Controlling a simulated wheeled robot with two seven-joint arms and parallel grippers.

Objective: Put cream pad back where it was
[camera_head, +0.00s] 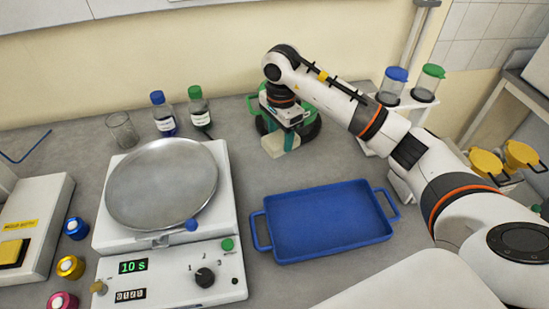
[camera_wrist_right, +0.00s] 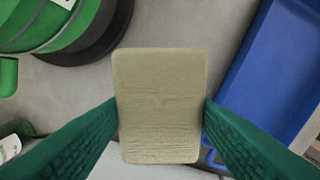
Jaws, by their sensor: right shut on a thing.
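The cream pad (camera_wrist_right: 160,100) is a rounded, slightly textured block between the two green fingers in the right wrist view. My right gripper (camera_head: 282,142) is shut on it, with one finger at each long side. In the head view the pad (camera_head: 273,147) shows as a pale block below the gripper, partly hidden by the fingers. It is in front of a round green device with a dark base (camera_head: 308,128). I cannot tell whether the pad touches the bench. My left gripper is not in view.
A blue tray (camera_head: 325,222) lies empty to the right of the pad. A white scale-like machine with a round metal pan (camera_head: 162,184) stands at left. Capped bottles (camera_head: 163,116) and a glass beaker (camera_head: 122,130) stand behind it. Bare grey bench shows between machine and tray.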

